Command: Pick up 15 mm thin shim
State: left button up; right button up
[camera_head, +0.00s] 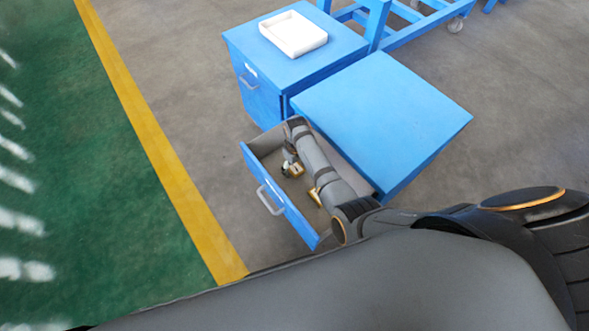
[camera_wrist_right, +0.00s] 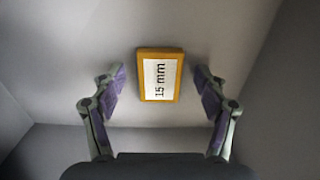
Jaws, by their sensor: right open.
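The 15 mm thin shim (camera_wrist_right: 173,75) is a small yellow-orange block with a white label reading "15 mm". In the right wrist view it lies on the grey drawer floor, between and ahead of my fingertips. My right gripper (camera_wrist_right: 160,80) is open, one finger on each side of the shim, with gaps between. In the head view my right gripper (camera_head: 289,166) is inside the open drawer, beside a small yellowish piece. My left gripper is not in view.
The open blue drawer (camera_head: 279,207) has walls close around my right arm. Another yellow piece (camera_head: 314,197) lies in it, partly hidden by my arm. The blue cabinet top (camera_head: 385,105) is clear. A white tray (camera_head: 293,34) sits on the cabinet behind.

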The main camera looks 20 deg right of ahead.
jog(key=shift+f, duration=0.1)
jog(key=shift+c, duration=0.2)
jog(key=c, duration=1.3)
